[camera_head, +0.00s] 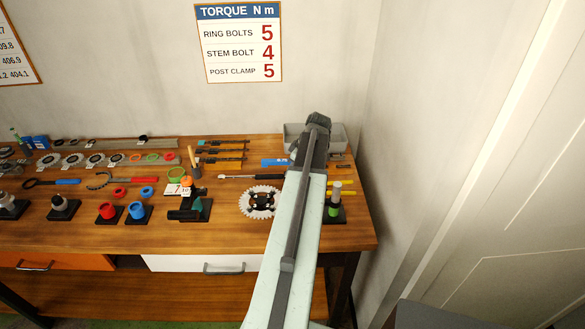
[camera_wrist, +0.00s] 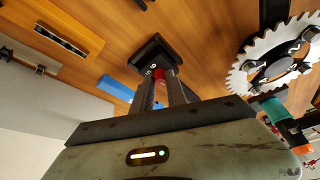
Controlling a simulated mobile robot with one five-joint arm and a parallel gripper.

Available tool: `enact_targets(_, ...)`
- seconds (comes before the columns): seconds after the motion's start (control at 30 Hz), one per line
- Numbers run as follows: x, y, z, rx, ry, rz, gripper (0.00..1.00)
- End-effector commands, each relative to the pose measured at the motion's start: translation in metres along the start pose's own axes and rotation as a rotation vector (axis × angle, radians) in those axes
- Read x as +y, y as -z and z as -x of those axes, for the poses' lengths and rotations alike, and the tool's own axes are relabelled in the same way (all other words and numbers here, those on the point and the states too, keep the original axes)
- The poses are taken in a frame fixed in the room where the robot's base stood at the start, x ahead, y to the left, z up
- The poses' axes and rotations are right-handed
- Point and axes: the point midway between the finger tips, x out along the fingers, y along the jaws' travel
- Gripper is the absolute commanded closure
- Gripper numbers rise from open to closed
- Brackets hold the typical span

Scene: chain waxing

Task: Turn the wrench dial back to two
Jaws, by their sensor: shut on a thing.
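In the wrist view, a black square base (camera_wrist: 150,48) with white number marks stands on the wooden bench; one mark looks like a 6. A small red part (camera_wrist: 159,77) stands over it between my fingertips. I take this to be the wrench dial. My gripper (camera_wrist: 162,86) is shut on the red part, with a finger on each side. The fingers hide part of the marks, so I cannot read the setting. In the head view, my arm covers the gripper and the dial.
A toothed chainring (camera_head: 262,202) lies near my arm, and also shows in the wrist view (camera_wrist: 272,62). A grey bin (camera_head: 336,139) stands at the back. The wall is close on the right.

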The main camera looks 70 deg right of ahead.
Motion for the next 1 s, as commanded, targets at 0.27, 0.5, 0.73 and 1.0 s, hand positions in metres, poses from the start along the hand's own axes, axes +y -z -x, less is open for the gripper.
enact_targets(0.27, 0.0006, -0.0006, 0.0000, -0.001, 0.018, 0.045, 1.00)
enact_targets(0.5, 0.0003, -0.0010, 0.0001, -0.002, 0.020, 0.048, 1.00)
enact_targets(0.73, 0.0003, -0.0012, 0.0001, -0.003, 0.020, 0.047, 0.60)
enact_targets(1.0, 0.0002, -0.0010, 0.0002, -0.002, 0.020, 0.046, 0.60)
